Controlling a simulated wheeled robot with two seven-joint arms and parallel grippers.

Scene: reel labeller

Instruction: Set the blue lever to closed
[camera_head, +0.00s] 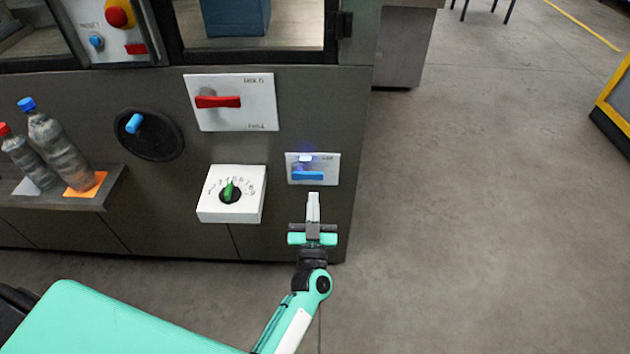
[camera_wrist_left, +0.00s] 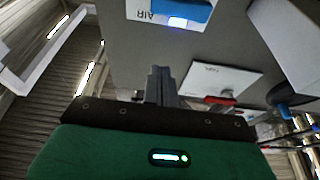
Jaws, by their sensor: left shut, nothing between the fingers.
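The blue lever (camera_head: 307,175) lies roughly level across a small white plate (camera_head: 326,160) low on the machine's dark front. A lit bluish light (camera_head: 306,158) shows just above it. In the left wrist view the lever (camera_wrist_left: 188,9) is partly cut off at the top edge, and the plate (camera_wrist_left: 146,17) shows the word AIR upside down. My left gripper (camera_head: 313,196) is shut and empty, its fingertips just below the plate in the head view. Its fingers also show in the left wrist view (camera_wrist_left: 160,72). I cannot tell the exact gap to the lever. My right gripper is out of view.
A red lever (camera_head: 218,102) on a white plate, a white dial box (camera_head: 213,207) with a green knob, and a black disc (camera_head: 162,137) with a blue handle are left of the lever. Bottles (camera_head: 58,150) stand on a shelf. The floor at right is clear.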

